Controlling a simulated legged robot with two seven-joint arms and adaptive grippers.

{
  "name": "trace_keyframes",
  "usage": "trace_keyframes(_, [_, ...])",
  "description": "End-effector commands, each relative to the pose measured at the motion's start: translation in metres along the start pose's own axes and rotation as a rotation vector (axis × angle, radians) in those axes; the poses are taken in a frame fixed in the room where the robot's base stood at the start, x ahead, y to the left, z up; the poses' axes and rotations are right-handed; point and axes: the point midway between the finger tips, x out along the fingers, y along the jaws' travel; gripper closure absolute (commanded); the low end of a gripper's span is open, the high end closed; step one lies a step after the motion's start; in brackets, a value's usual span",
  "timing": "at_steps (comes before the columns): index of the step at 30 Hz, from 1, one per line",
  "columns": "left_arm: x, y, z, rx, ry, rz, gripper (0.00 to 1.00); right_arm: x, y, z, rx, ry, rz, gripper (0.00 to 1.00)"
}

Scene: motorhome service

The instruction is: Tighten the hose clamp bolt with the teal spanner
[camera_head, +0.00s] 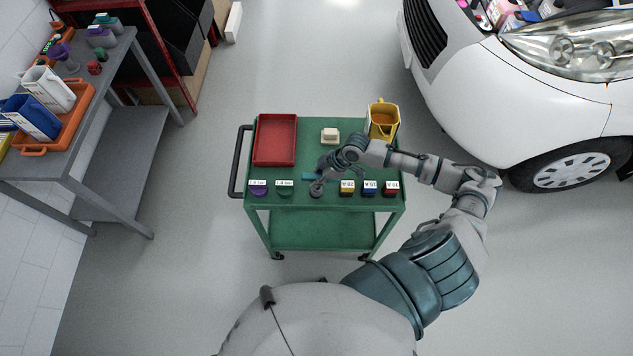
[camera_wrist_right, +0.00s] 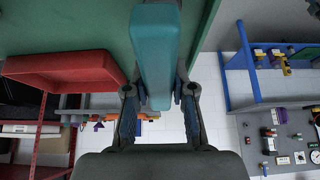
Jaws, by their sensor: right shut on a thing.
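The teal spanner (camera_head: 308,176) shows as a small teal piece at my right gripper (camera_head: 322,177), over the green trolley's top. In the right wrist view the teal spanner (camera_wrist_right: 155,50) is a long teal bar between the two fingers of my right gripper (camera_wrist_right: 160,98). The gripper is shut on it. I cannot tell whether the spanner touches the trolley top. I cannot make out a hose clamp bolt in either view. My left gripper is not in view.
The green trolley (camera_head: 325,232) carries a red tray (camera_head: 275,140), a pale block (camera_head: 330,135), a yellow jug (camera_head: 383,120) and several small labelled items along its front edge. A white vehicle (camera_head: 500,110) stands at right, a grey bench (camera_head: 75,145) at left.

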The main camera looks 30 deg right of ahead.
Motion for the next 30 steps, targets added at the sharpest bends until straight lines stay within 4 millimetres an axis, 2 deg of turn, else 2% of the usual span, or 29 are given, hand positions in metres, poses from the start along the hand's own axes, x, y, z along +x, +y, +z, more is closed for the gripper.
trace_keyframes(1, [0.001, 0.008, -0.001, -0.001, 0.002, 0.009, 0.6, 0.004, -0.001, 0.009, 0.003, -0.027, -0.002, 1.0])
trace_keyframes(6, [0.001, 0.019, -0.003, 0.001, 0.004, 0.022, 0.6, 0.005, -0.004, 0.007, 0.002, -0.036, -0.001, 1.0])
trace_keyframes(17, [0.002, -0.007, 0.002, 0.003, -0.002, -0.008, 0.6, 0.002, -0.004, 0.003, 0.001, -0.026, -0.003, 1.0])
trace_keyframes(22, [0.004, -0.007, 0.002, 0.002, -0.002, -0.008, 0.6, -0.012, -0.003, -0.007, -0.003, -0.02, 0.001, 1.0])
trace_keyframes(26, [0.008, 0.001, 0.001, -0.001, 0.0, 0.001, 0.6, -0.029, -0.003, -0.018, -0.003, -0.018, 0.002, 1.0])
trace_keyframes(27, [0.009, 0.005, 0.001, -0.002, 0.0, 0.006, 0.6, -0.031, -0.008, -0.008, 0.0, -0.025, 0.001, 1.0])
trace_keyframes(30, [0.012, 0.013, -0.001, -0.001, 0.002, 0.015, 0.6, -0.042, -0.02, 0.007, -0.002, -0.028, 0.0, 1.0])
